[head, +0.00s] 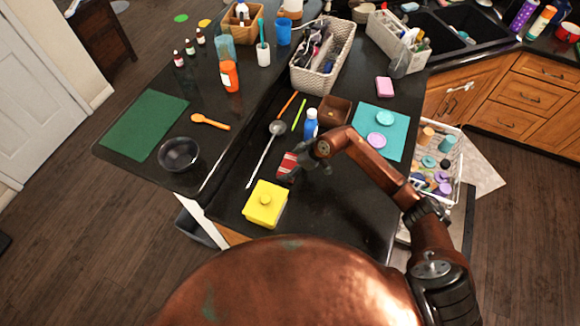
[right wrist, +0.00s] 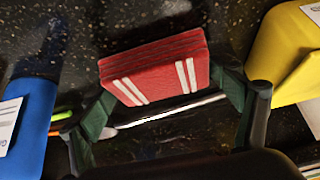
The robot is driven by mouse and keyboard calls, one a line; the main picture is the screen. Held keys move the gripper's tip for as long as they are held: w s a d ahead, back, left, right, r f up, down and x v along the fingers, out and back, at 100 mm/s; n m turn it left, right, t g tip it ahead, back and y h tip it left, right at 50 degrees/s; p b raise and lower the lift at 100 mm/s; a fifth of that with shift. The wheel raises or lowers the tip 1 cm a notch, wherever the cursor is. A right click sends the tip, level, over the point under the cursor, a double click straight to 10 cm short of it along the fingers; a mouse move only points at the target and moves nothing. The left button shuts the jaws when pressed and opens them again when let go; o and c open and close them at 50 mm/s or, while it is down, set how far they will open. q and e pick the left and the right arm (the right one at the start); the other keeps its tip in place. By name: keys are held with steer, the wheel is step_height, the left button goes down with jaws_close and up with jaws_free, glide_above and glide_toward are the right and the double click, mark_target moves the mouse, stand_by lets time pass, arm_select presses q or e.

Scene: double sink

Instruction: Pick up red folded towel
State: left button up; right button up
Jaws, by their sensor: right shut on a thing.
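The red folded towel (right wrist: 155,70), with white stripes, sits between the fingers of my right gripper (right wrist: 165,115) in the right wrist view. The fingers are shut on its two sides. In the head view the towel (head: 288,164) shows in part at the end of my right gripper (head: 293,170), over the black counter, right of the ladle and above the yellow box. The gripper hides part of the towel. I cannot tell whether the towel touches the counter. My left gripper is not in view.
Bare counter (head: 335,215) lies right of the yellow box.

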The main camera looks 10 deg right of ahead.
steer(key=shift+c, duration=1.3)
steer(key=shift+r, duration=0.1)
steer(key=shift+r, duration=0.55)
steer(key=s+d+r+b, duration=0.2)
steer(key=s+d+r, duration=0.5)
steer(key=s+r, duration=0.4)
steer(key=shift+s+d+r, duration=0.25)
steer(key=shift+s+r, duration=0.15)
steer(key=shift+s, duration=0.05)
